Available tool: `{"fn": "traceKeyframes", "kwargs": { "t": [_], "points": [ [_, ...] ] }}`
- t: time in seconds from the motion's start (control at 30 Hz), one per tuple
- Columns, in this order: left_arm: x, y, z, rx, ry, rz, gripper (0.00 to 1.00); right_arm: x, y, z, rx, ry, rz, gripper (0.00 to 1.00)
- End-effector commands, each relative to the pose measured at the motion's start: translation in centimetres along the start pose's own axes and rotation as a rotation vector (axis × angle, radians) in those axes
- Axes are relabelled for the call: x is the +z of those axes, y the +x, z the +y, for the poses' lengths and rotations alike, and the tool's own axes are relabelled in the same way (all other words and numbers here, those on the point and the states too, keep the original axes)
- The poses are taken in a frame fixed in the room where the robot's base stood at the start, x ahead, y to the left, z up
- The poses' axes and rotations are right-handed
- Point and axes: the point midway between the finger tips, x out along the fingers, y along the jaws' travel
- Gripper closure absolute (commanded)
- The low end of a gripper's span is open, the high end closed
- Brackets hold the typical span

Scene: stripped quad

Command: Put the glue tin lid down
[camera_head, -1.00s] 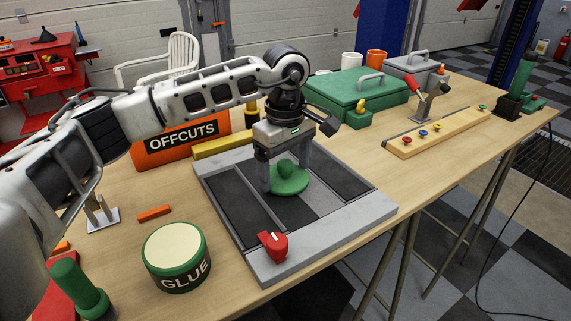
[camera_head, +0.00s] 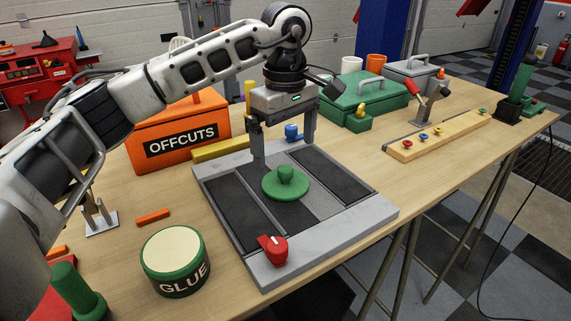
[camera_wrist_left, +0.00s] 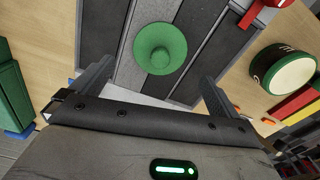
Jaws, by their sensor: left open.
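The green glue tin lid (camera_head: 285,186), a round disc with a knob, lies flat, knob up, on the grey board with dark panels (camera_head: 345,225). It also shows in the left wrist view (camera_wrist_left: 160,48). My left gripper (camera_head: 284,152) is open and empty, above and just behind the lid, its fingers apart from it. In the left wrist view its fingers (camera_wrist_left: 156,76) stand wide, with the lid ahead between them. The glue tin (camera_head: 180,275), green with a cream top, stands on the table left of the board. My right gripper is not in view.
A red knob (camera_head: 273,249) sits on the board's front edge. The orange offcuts box (camera_head: 180,122) and a yellow bar (camera_head: 220,149) are behind left. A blue piece (camera_head: 292,131) is behind the board. A green toolbox (camera_head: 360,92) stands at the back right.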

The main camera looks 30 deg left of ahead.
Motion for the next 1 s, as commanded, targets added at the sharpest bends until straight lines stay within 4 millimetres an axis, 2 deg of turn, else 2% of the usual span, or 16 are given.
{"fn": "traceKeyframes", "kwargs": {
  "t": [0.1,0.3,0.47,0.9,1.0],
  "points": [
    [0.1,-2.5,0.1,0.003,0.001,0.0,0.0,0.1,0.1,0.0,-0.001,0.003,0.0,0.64],
    [0.0,-5.0,0.1,0.001,0.001,0.0,0.0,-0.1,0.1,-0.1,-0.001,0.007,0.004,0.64],
    [0.0,-5.7,0.0,0.0,0.001,-0.001,0.0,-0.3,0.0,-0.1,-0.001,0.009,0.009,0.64],
    [0.0,-5.6,0.0,-0.001,0.001,0.0,0.0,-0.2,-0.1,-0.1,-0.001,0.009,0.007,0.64],
    [0.0,-6.4,0.0,0.0,0.001,0.0,0.0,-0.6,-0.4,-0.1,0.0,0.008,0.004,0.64]
  ]
}}
